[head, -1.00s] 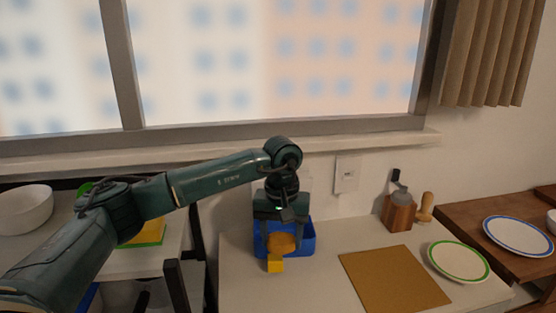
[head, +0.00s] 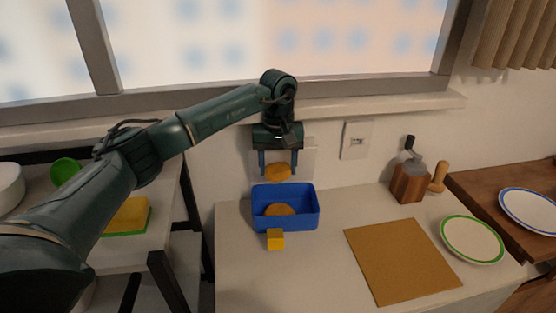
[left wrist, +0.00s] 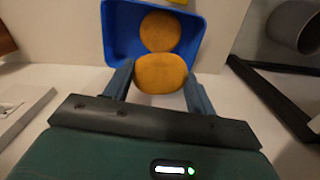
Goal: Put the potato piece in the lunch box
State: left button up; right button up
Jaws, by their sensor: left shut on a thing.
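My left gripper (head: 278,168) is shut on a round orange-brown potato piece (head: 278,173), held in the air above the back edge of the lunch box. The blue lunch box (head: 306,220) is open on the counter, and a similar round orange-brown piece (head: 279,210) lies inside it. In the left wrist view the held piece (left wrist: 162,74) sits between the two fingers, with the box wall (left wrist: 115,30) and the other piece (left wrist: 160,32) beyond. My right gripper is not in view.
A small yellow cube (head: 275,240) stands in front of the box. A brown board (head: 400,260), a green-rimmed plate (head: 472,240) and a wooden grinder (head: 409,184) are to the right. A wall socket (head: 357,140) is behind. The counter left of the board is mostly clear.

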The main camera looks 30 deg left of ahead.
pick_arm(q)
notch_tip(320, 180, down, 2)
jog(key=shift+f+b, duration=0.1)
jog(key=shift+b, duration=0.3)
jog(key=o, duration=1.1)
jog(key=shift+c, duration=0.2)
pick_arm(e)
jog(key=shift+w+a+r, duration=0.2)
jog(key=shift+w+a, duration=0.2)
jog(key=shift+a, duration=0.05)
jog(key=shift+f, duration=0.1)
